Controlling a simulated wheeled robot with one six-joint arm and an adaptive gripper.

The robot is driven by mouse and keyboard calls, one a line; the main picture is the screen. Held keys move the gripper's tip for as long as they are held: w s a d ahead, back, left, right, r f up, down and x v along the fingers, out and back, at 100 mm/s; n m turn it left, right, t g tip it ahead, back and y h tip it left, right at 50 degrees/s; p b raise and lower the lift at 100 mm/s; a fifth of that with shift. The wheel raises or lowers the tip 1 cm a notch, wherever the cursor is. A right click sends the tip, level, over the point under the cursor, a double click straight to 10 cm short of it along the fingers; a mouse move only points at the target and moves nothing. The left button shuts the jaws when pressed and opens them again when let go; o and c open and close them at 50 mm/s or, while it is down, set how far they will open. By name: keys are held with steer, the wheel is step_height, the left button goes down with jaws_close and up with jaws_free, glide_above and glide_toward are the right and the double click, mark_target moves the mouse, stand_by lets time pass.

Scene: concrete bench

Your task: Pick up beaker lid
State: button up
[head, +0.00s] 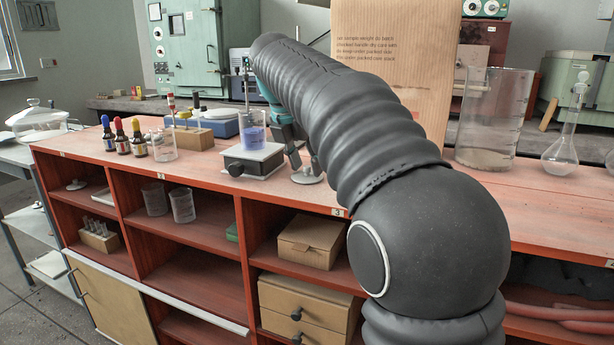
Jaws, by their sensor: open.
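A small pale round lid with a knob (307,177) lies on the red bench top, right of a small square stirrer plate. A beaker with violet-blue contents (252,136) stands on the stirrer plate (253,160). My gripper (303,157) is just above the lid, its jaws open and pointing down. My arm covers part of the gripper, so I cannot tell whether a finger touches the lid. Another small lid-like disc with a knob (75,185) lies on the upper left shelf.
Left on the bench (400,195) stand several dropper bottles (122,136), a small beaker (163,145), a wooden block (190,137) and a blue case (215,122). Right of my arm stand a large beaker (492,120) and a flask (562,140). A cardboard box (395,50) rises behind.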

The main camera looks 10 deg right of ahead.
mark_target(305, 167)
steer(key=shift+f, duration=0.1)
jaws_close()
steer(key=shift+r, duration=0.2)
steer(key=shift+r, duration=0.6)
step_height(305, 167, up, 3)
steer(key=shift+f, duration=0.2)
steer(key=s+d+r, duration=0.4)
steer(key=d+r, duration=0.6)
steer(key=d, duration=0.1)
steer(key=shift+s, duration=0.15)
